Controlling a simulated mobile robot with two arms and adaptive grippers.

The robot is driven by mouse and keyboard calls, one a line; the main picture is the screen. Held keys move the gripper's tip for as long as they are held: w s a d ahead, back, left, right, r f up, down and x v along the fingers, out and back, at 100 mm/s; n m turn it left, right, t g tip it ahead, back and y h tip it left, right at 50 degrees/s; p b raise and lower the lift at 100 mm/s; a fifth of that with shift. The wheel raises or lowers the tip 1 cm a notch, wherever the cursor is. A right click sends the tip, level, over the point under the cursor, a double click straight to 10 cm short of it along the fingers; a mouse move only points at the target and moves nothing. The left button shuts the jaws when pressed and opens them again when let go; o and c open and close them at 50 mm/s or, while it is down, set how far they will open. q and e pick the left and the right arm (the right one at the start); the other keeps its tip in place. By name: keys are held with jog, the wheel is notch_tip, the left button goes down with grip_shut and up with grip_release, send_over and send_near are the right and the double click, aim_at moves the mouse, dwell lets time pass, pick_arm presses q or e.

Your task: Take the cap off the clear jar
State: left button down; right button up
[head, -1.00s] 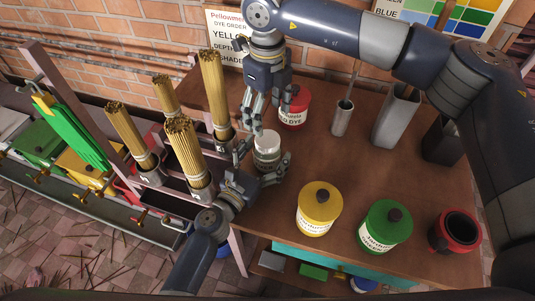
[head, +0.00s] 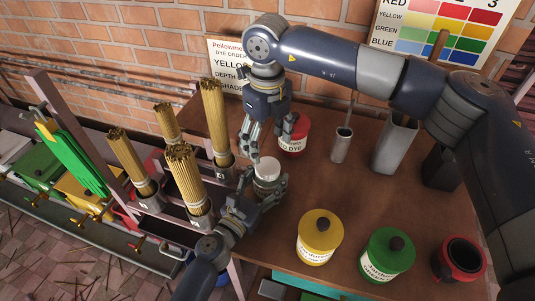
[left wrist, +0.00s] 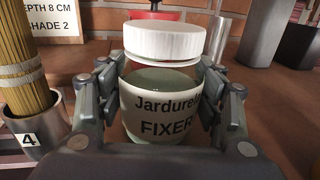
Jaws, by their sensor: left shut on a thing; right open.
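The clear jar (left wrist: 165,110) has a label reading "FIXER" and pale green contents. Its white ribbed cap (left wrist: 165,40) sits on top, and the jar stands upright on the brown table. In the head view the cap (head: 267,168) faces up, and the jar body is partly hidden by fingers. My left gripper (head: 262,187) is shut on the jar body below the cap, with fingers on both sides in the left wrist view (left wrist: 168,102). My right gripper (head: 267,138) is open and empty, pointing down just above and behind the cap, apart from it.
A red dye jar (head: 293,144) stands close behind the right gripper. Stick bundles in numbered metal cups (head: 200,217) stand close on the left. A yellow jar (head: 319,232), a green jar (head: 386,250) and grey containers (head: 396,145) stand to the right. The table between them is clear.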

aim_at(268, 166)
jog(key=m, duration=1.5)
jog(key=shift+m, duration=0.4)
jog(key=m, duration=0.5)
jog(key=shift+f, duration=4)
